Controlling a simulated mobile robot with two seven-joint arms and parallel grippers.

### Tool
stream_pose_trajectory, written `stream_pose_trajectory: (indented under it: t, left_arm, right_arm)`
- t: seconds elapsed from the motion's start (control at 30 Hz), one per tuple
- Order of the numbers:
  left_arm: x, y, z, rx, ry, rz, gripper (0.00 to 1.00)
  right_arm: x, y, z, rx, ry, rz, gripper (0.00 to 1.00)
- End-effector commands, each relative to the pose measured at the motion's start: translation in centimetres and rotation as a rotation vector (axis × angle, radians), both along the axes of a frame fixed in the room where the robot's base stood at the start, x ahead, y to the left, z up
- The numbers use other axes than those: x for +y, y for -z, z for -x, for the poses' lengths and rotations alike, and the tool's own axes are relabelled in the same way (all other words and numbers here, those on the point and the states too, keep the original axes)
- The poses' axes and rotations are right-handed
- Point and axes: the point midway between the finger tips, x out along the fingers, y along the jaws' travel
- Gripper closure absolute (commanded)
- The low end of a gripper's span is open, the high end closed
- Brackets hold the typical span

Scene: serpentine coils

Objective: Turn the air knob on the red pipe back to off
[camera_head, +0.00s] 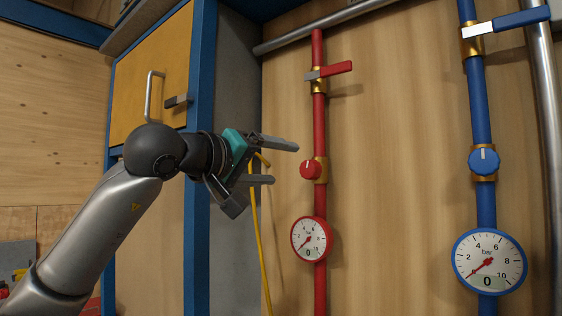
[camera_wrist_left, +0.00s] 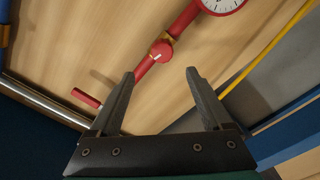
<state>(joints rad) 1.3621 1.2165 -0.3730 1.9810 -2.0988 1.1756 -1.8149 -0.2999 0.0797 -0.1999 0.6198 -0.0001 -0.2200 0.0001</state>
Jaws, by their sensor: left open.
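The red pipe (camera_head: 319,120) runs vertically up the wooden wall. Its red air knob (camera_head: 309,169) sits on a brass fitting, above a red-rimmed gauge (camera_head: 311,239) whose display shows 0. Above the knob is a red lever (camera_head: 336,69), turned across the pipe. My left gripper (camera_head: 285,164) is open and empty, just left of the knob in the head view, its fingers pointing towards it. In the left wrist view the knob (camera_wrist_left: 161,53) appears slightly beyond the fingertips, between them, with a pale mark on its face. I see no contact. My right gripper is out of view.
A blue pipe (camera_head: 477,112) on the right carries a blue knob (camera_head: 484,161), a blue lever (camera_head: 520,19) and a gauge (camera_head: 489,262). A yellow cable (camera_head: 257,225) hangs behind my gripper. A yellow-doored cabinet (camera_head: 135,88) stands left. Wall between the pipes is clear.

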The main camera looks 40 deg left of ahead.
Motion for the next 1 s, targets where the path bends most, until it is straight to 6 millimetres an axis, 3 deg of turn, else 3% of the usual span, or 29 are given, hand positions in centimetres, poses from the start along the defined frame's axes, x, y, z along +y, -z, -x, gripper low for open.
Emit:
stream_pose_trajectory:
  t: [0.2,0.4,0.63,1.0]
  left_arm:
    - [0.0,0.3,-1.2,-0.028,0.002,-0.457,0.18]
    - [-0.1,0.5,-1.8,-0.048,0.005,-0.725,0.18]
    - [-0.2,0.6,-3.0,-0.054,0.009,-0.798,0.18]
    - [-0.7,0.4,-9.1,-0.052,0.009,-0.797,0.18]
  right_arm:
    - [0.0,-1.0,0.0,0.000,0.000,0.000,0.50]
    - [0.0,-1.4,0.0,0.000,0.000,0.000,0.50]
    - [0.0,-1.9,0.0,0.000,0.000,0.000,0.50]
    - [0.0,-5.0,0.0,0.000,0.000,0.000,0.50]
